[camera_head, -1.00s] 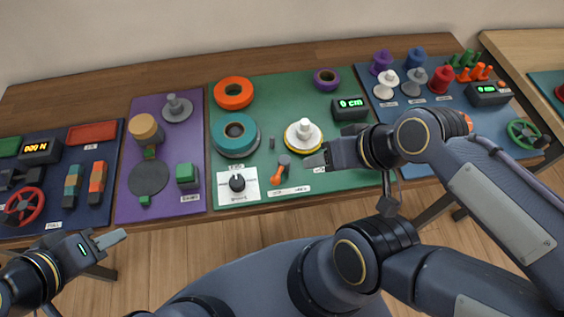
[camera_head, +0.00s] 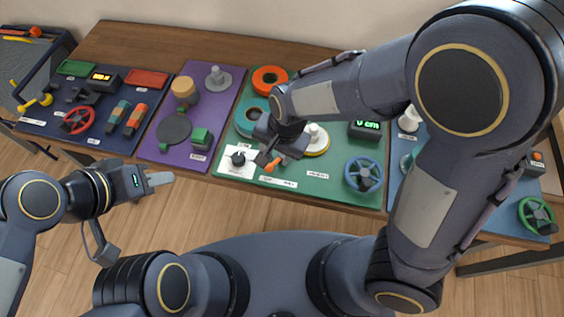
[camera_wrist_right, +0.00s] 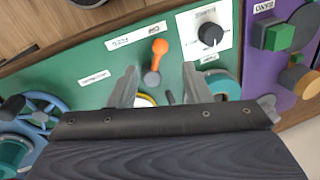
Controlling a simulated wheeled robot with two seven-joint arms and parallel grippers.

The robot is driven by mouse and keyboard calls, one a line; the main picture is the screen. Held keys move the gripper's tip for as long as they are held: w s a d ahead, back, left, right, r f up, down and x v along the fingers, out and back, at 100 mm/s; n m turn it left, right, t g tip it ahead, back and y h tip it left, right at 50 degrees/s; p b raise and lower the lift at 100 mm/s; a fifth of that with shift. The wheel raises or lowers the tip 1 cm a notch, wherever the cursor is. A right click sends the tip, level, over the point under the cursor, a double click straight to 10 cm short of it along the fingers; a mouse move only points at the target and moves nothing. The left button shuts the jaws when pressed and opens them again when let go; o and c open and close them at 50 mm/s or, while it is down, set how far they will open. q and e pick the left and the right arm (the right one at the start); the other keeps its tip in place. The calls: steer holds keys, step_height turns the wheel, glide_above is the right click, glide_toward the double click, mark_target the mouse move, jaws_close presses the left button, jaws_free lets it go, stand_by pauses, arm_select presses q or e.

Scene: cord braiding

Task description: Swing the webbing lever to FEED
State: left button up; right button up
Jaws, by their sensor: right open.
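The webbing lever (camera_head: 272,164) has an orange handle and a grey pivot, on the green board (camera_head: 335,158). In the right wrist view the lever (camera_wrist_right: 157,50) shows clearly, its handle pointing to the table's front edge. A white label strip (camera_wrist_right: 136,36) lies beside it; its lettering is too small to read surely. My right gripper (camera_wrist_right: 161,84) is open and empty, its fingertips just behind the lever's pivot, one to each side and apart from the handle. In the head view my right gripper (camera_head: 264,160) partly hides the lever. My left gripper (camera_head: 160,179) is off the table's front edge, empty.
A black dial (camera_head: 238,158) on a white plate is close left of the lever. A blue handwheel (camera_head: 363,174) and a "0 cm" display (camera_head: 365,130) are to the right. A white-and-yellow spool (camera_head: 316,140) stands behind.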

mark_target(270, 166)
steer(key=f, duration=0.2)
steer(key=a+f, duration=0.1)
steer(key=f, duration=0.2)
steer(key=w+f+b, duration=0.1)
steer(key=f, duration=0.2)
steer(key=shift+a, duration=0.2)
steer(key=shift+r, duration=0.1)
steer(key=shift+s, duration=0.1)
steer(key=c, duration=0.9)
